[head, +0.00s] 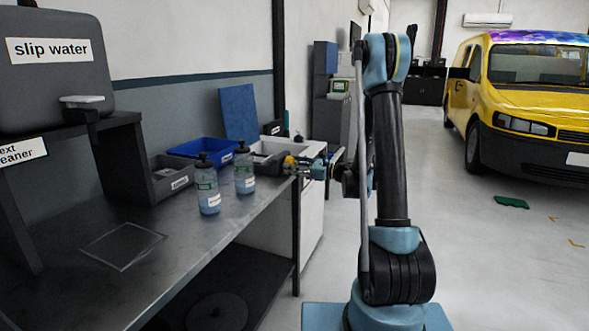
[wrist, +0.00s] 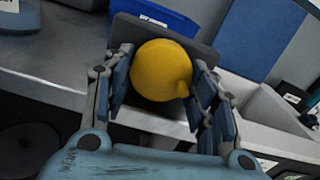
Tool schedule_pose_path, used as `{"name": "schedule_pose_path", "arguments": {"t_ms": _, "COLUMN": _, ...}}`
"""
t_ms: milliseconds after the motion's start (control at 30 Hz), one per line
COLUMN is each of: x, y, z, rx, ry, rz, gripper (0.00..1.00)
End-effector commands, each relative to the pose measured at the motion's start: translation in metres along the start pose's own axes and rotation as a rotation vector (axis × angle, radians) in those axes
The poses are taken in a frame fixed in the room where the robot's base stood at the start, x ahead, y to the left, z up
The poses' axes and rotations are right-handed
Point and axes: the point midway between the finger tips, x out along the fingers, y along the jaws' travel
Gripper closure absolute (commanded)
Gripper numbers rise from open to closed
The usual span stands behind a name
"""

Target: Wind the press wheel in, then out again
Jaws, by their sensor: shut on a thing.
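The press wheel is a round yellow wheel with a small knob on its face; it fills the space between my fingers in the wrist view (wrist: 161,70). In the head view only a small yellow part of the wheel (head: 289,161) shows, at the right edge of the bench. My gripper (head: 298,166) reaches it from the right. In the wrist view my gripper (wrist: 160,88) has one blue-padded finger on each side and is shut on the wheel. The press body behind the wheel is mostly hidden.
The metal bench (head: 215,232) holds two spray bottles (head: 207,185) (head: 244,170), a blue bin (head: 200,149) and grey bins (head: 170,177). A blue panel (head: 238,112) stands behind. A yellow van (head: 525,95) is at the right. The floor between is mostly open.

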Motion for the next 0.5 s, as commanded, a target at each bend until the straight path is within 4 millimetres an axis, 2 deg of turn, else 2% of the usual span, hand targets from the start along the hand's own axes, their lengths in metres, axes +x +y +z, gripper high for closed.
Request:
{"name": "schedule_pose_path", "arguments": {"t_ms": 233, "x": 0.0001, "y": 0.0015, "z": 0.0000, "rx": -0.003, "ry": 0.000, "rz": 0.003, "gripper": 0.72}}
{"name": "schedule_pose_path", "arguments": {"t_ms": 267, "x": 0.0001, "y": 0.0015, "z": 0.0000, "rx": -0.003, "ry": 0.000, "rz": 0.003, "gripper": 0.46}}
{"name": "schedule_pose_path", "arguments": {"t_ms": 333, "x": 0.0001, "y": 0.0015, "z": 0.0000, "rx": -0.003, "ry": 0.000, "rz": 0.003, "gripper": 0.30}}
{"name": "schedule_pose_path", "arguments": {"t_ms": 500, "x": 0.0001, "y": 0.0010, "z": 0.0000, "rx": -0.002, "ry": 0.000, "rz": 0.002, "gripper": 0.28}}
